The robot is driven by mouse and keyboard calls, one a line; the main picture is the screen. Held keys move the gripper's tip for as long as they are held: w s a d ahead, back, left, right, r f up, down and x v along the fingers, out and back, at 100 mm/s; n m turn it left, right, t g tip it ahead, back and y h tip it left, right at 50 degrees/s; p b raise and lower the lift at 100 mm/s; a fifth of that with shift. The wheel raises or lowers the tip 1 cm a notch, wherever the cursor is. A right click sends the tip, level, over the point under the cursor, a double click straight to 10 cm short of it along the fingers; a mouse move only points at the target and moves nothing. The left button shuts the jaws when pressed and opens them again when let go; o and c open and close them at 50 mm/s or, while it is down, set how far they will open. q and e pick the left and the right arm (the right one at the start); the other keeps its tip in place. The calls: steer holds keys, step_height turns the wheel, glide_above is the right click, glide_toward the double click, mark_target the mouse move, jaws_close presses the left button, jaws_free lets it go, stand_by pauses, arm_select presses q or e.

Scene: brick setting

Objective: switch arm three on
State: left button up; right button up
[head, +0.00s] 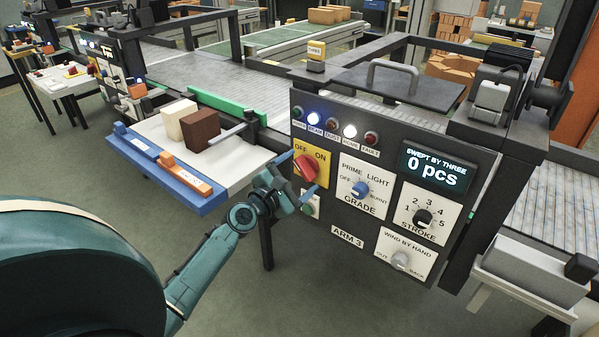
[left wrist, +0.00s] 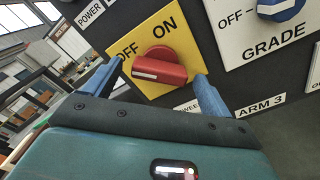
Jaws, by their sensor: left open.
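The panel labelled ARM 3 (head: 347,239) carries a red rotary knob (head: 306,168) on a yellow OFF/ON plate (head: 322,178). In the left wrist view the knob (left wrist: 160,66) lies nearly level, its white mark at the left end, on the OFF side. My left gripper (head: 297,176) is open in front of the plate. In the left wrist view its blue fingers (left wrist: 157,72) stand on either side of the knob with gaps visible; whether either touches it I cannot tell. The display (head: 436,170) reads 0 pcs. My right gripper is not in view.
Close by are the blue GRADE knob (head: 361,189), a green button (head: 308,209) below the plate, the black STROKE knob (head: 423,217) and the WIND BY HAND knob (head: 400,259). A white tray (head: 240,165) with two blocks stands left. A blue lamp (head: 314,118) and white lamp (head: 350,131) glow.

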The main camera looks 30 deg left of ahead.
arm_select(q)
steer(key=shift+w, duration=0.35)
steer(key=shift+c, duration=0.4)
steer(key=c, duration=0.9)
